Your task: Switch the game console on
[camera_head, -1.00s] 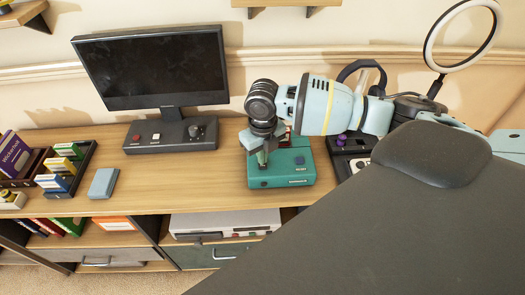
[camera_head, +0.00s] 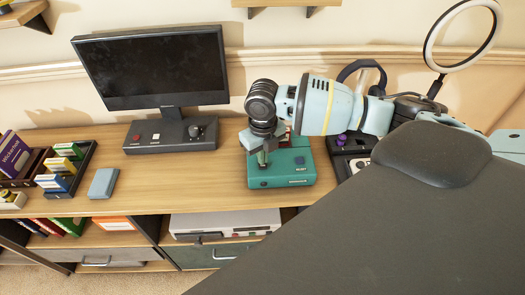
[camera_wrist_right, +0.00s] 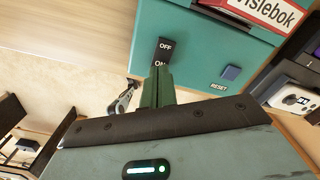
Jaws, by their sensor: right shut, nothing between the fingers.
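The game console (camera_head: 284,172) is a teal box on the desk, right of the monitor. In the wrist view, its teal top (camera_wrist_right: 205,50) carries a black rocker switch (camera_wrist_right: 164,50) marked OFF and ON, and a dark blue RESET button (camera_wrist_right: 231,73). A red and white cartridge (camera_wrist_right: 268,12) labelled "islebok" stands in the console. My right gripper (camera_head: 262,160) points down over the left part of the console. Its green fingers (camera_wrist_right: 158,77) are shut and empty, at the ON end of the switch and partly covering that end. Contact cannot be told. My left gripper is out of view.
Cartridge racks (camera_head: 62,172) and a blue-grey box (camera_head: 103,183) lie at left. A dark device (camera_head: 350,150) is close on the console's right. Desk left of the console is clear.

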